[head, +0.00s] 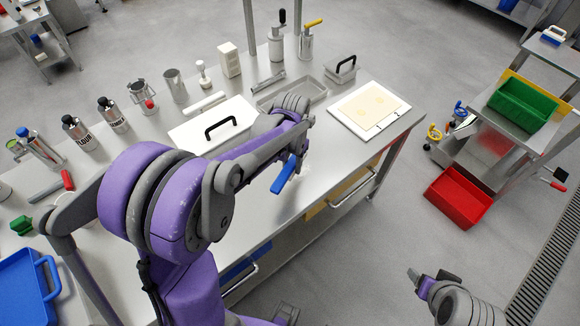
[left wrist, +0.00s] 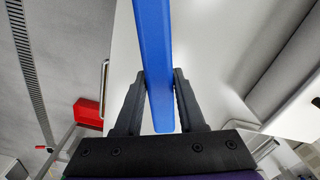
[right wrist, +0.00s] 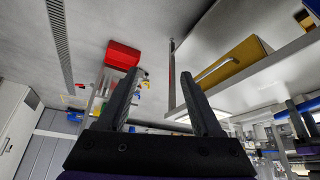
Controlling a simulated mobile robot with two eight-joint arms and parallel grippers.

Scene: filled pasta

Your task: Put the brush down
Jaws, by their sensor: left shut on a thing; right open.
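The brush shows as a blue handle (head: 286,174) in the head view, over the front part of the steel table (head: 345,160). My left gripper (left wrist: 159,76) is shut on it; the blue handle (left wrist: 153,40) runs up between the two fingers in the left wrist view. I cannot make out its bristles, or clearly tell whether it touches the tabletop. My right gripper (right wrist: 161,75) is open and empty in the right wrist view. In the head view the right gripper (head: 430,279) is over the floor, right of the table.
A white board with pasta dough (head: 369,110) lies at the table's right end. A white lidded container (head: 212,126), a steel tray (head: 292,93) and several bottles (head: 112,114) stand behind my left arm.

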